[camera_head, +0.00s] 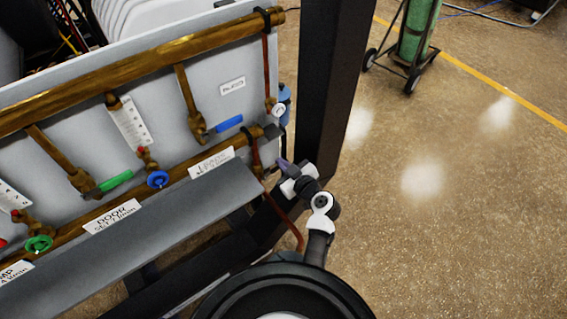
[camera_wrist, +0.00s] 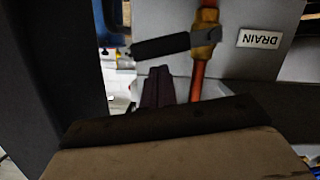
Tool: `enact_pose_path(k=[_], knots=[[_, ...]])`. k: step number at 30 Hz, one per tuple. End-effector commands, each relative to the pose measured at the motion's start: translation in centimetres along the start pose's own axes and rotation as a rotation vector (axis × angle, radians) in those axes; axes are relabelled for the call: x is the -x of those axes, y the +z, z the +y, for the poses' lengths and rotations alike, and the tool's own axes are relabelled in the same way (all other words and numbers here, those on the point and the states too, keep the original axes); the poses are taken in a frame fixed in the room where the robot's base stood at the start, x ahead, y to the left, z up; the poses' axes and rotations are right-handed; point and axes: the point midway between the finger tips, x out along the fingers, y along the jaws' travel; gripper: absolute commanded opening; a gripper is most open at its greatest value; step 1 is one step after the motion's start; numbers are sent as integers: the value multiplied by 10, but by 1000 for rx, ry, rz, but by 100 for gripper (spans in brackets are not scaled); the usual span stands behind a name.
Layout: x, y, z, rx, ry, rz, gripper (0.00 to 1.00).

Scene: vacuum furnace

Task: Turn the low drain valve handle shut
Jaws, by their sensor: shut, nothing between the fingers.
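The drain valve shows in the wrist view, with a black lever handle (camera_wrist: 161,47) on a brass body (camera_wrist: 204,42) set in a copper pipe (camera_wrist: 198,78). The handle sticks out to the left, crosswise to the pipe. A white DRAIN label (camera_wrist: 259,39) appears upside down to its right. My gripper (camera_wrist: 158,80) is shut and empty, its dark purple fingers just below the handle in the picture. I cannot tell whether they touch it. In the head view my gripper (camera_head: 283,164) is beside the panel's right end; the drain handle cannot be made out there.
The grey panel (camera_head: 80,131) carries brass manifolds (camera_head: 140,66) and other valves with a blue handle (camera_head: 229,124) and a green handle (camera_head: 115,181). A dark upright post (camera_head: 327,85) stands close behind my gripper. Open floor (camera_head: 450,200) lies to the right.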

Motion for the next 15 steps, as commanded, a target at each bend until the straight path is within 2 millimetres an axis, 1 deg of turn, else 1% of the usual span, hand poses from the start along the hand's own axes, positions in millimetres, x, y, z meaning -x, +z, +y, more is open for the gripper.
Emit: enact_pose_path(k=[3, 11, 15], knots=[[-1, 3, 0, 0, 1, 0, 0], [0, 3, 0, 0, 1, 0, 0], [-2, 10, 2, -46, -9, 1, 0]])
